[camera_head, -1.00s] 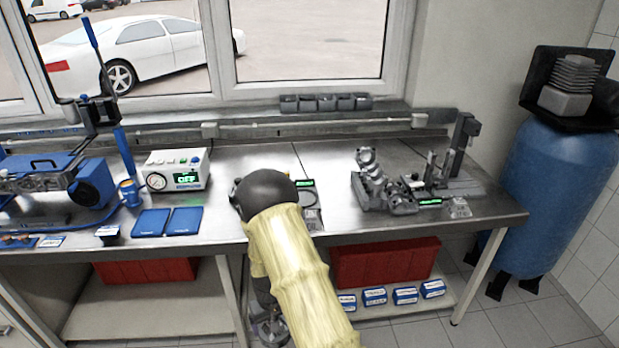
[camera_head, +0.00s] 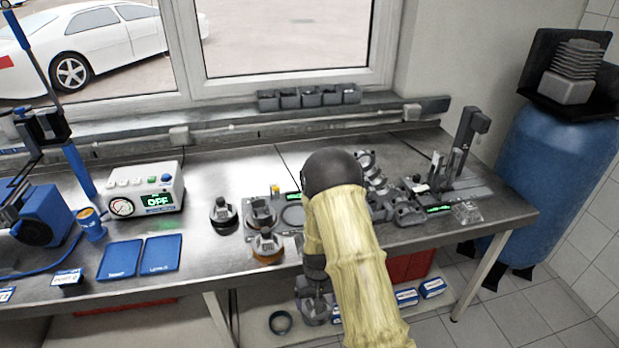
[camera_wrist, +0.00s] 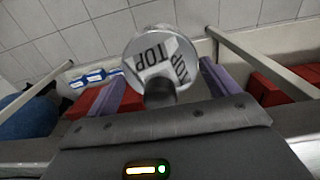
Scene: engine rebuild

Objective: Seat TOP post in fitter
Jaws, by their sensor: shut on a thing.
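My gripper (camera_head: 315,290) hangs low in front of the bench edge in the head view, partly hidden by my arm. In the wrist view its two purplish fingers (camera_wrist: 160,90) are shut on a pale, round-ended piece marked TOP (camera_wrist: 150,52). A dark stem shows below its label. In the head view a grey held part (camera_head: 318,312) shows below my wrist, clear of the bench top. I cannot tell for certain which bench device is the fitter; a grey column stand (camera_head: 466,140) is at the right rear.
Several dark round parts, one at the left (camera_head: 223,217), stand left of my arm. Grey cradle parts (camera_head: 405,210) lie to its right. A gauge box (camera_head: 145,190) and blue pads (camera_head: 160,255) are further left. A blue tank (camera_head: 555,190) stands right of the bench.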

